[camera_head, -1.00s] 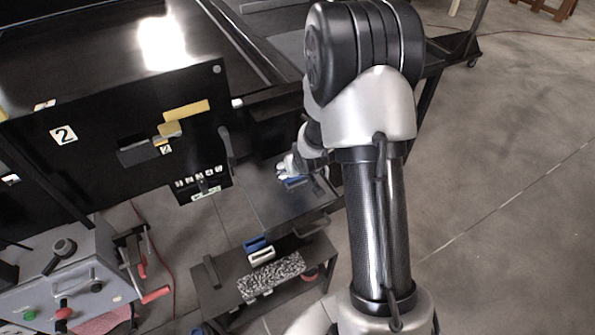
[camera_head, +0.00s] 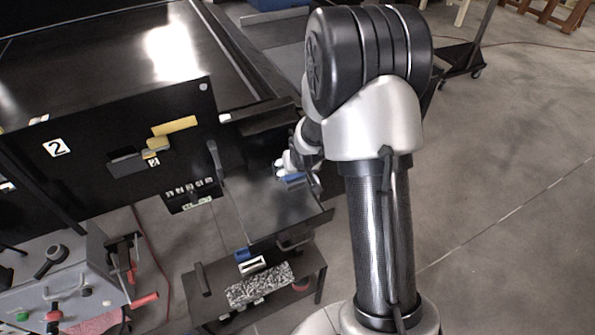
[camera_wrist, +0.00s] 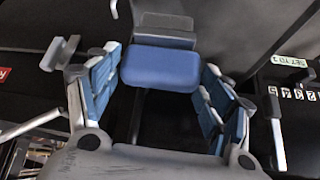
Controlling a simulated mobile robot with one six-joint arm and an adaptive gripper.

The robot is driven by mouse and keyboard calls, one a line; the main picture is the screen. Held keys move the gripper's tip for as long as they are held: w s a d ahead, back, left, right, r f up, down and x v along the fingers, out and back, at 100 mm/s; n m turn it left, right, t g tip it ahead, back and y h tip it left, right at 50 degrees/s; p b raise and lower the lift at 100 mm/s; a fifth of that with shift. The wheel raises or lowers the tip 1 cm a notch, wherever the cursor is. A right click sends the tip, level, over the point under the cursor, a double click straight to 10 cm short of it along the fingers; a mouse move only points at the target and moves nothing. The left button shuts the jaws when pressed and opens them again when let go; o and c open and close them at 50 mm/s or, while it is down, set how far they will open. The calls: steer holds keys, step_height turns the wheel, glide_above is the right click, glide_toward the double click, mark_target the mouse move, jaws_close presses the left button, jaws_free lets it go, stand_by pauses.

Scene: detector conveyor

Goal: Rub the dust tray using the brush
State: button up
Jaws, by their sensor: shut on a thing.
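The blue brush (camera_wrist: 160,68) is between the fingertips of my gripper (camera_wrist: 160,85) in the wrist view, with a grey part beyond its blue face. My gripper is shut on it; the blue-padded fingers are on either side. In the head view my gripper (camera_head: 288,166) and the blue of the brush (camera_head: 293,179) are over the far right part of the dark flat dust tray (camera_head: 250,208). My arm partly covers this area. I cannot tell whether the brush touches the tray.
A low dark cart (camera_head: 208,290) below the tray holds a speckled block (camera_head: 258,285) and a white-framed item (camera_head: 253,265). A black panel marked 2 (camera_head: 80,180) stands at left. A grey control box (camera_head: 65,285) is lower left. Open floor (camera_head: 510,210) is at right.

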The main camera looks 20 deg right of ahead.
steer(key=shift+r+p, duration=0.8)
steer(key=shift+r, duration=0.85)
